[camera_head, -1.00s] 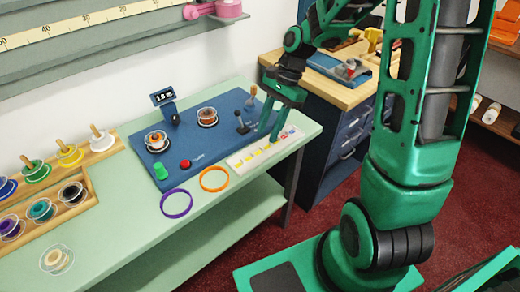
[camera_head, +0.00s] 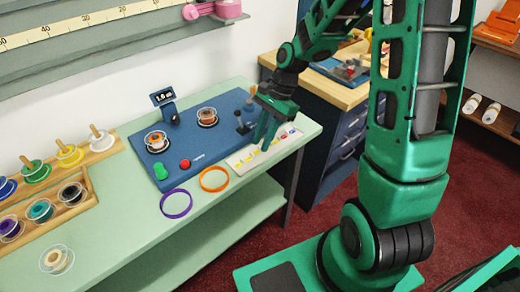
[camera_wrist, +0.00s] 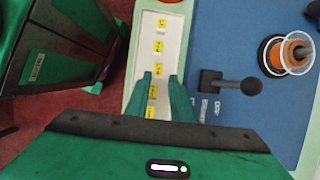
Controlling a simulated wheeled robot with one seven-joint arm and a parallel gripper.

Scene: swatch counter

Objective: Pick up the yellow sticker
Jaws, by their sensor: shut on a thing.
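A white strip (camera_wrist: 139,62) bears a row of several small yellow stickers with dark marks; the strip also lies at the counter's right end in the head view (camera_head: 236,162). My gripper (camera_head: 264,145) is down at the strip. In the wrist view its two green fingers (camera_wrist: 159,75) stand on either side of the row, shut on a yellow sticker (camera_wrist: 158,69) that shows between the tips. Another yellow sticker (camera_wrist: 152,92) lies nearer my palm, partly covered by the left finger. The contact itself is too small to make out.
A blue panel (camera_head: 226,126) beside the strip carries a dark lever (camera_wrist: 232,84), a red button (camera_head: 185,163) and spools. Purple (camera_head: 176,204) and orange (camera_head: 214,179) rings lie at the counter's front. A spool rack (camera_head: 96,172) stands at left.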

